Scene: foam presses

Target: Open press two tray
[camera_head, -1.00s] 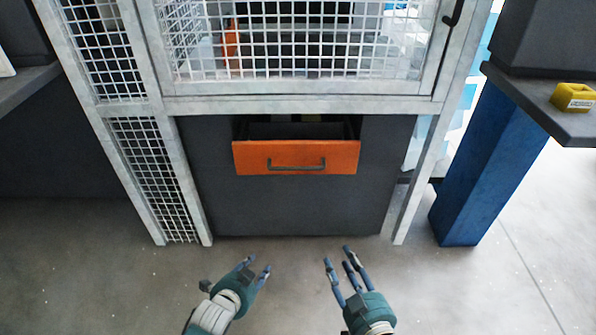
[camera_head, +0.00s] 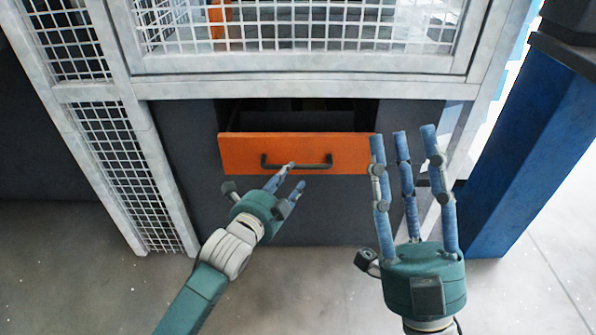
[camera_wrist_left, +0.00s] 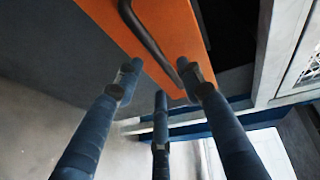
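The press tray is an orange-fronted drawer (camera_head: 240,152) with a dark bar handle (camera_head: 318,162), standing part-way out of the dark press body (camera_head: 320,215). My left gripper (camera_head: 293,178) is at the handle's left half in the head view, its fingers spread and empty. In the left wrist view the orange front (camera_wrist_left: 180,30) and the handle (camera_wrist_left: 150,38) lie just beyond the fingertips of my left gripper (camera_wrist_left: 160,85). I cannot tell whether a fingertip touches the handle. My right gripper (camera_head: 410,145) is open and empty, raised right of the tray.
A pale frame with white wire mesh (camera_head: 300,25) stands above the tray, with a mesh side panel (camera_head: 120,165) at left. A blue post (camera_head: 520,160) stands at right. Grey floor (camera_head: 70,270) is clear in front.

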